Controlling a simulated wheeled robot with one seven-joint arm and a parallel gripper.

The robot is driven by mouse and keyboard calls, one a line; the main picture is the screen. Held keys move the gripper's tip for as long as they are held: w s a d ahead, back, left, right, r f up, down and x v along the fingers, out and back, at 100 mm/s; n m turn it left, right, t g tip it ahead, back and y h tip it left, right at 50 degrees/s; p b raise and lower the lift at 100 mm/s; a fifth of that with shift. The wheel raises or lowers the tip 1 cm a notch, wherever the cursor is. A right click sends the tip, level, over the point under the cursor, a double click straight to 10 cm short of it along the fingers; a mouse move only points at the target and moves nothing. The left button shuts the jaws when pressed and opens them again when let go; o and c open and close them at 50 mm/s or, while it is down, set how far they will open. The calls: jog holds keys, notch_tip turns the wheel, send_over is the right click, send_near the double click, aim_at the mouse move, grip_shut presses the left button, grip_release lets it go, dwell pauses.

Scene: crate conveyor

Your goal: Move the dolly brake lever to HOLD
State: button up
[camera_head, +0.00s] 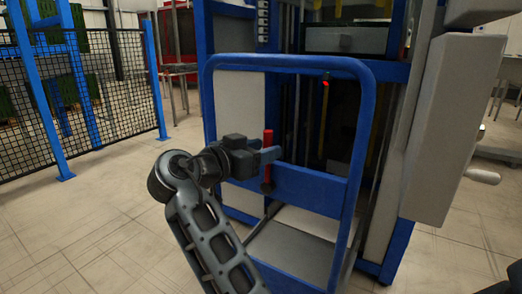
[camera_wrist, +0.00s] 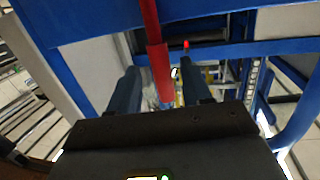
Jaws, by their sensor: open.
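A red lever (camera_head: 268,148) stands upright on a dark pivot at the blue crossbar of a blue tubular frame (camera_head: 290,62). My gripper (camera_head: 268,155) is at the lever, its fingers level with the lever's middle. In the wrist view the red lever (camera_wrist: 157,60) runs down between the two fingers of my gripper (camera_wrist: 163,88), which are apart. I cannot tell whether either finger touches the lever. No HOLD marking is readable in either view.
A blue and grey machine (camera_head: 350,40) stands behind the frame, with a small red light (camera_head: 326,84). A grey box (camera_head: 455,125) is at the right. A mesh fence (camera_head: 90,90) with blue posts stands at the left. The floor (camera_head: 90,220) at left is clear.

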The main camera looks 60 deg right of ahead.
jog(key=w+a+p, duration=0.1)
jog(key=a+p, duration=0.1)
jog(key=a, duration=0.5)
jog(key=shift+w+a+r, duration=0.15)
jog(key=shift+a+r, duration=0.2)
jog(key=shift+r, duration=0.05)
dwell(0.3)
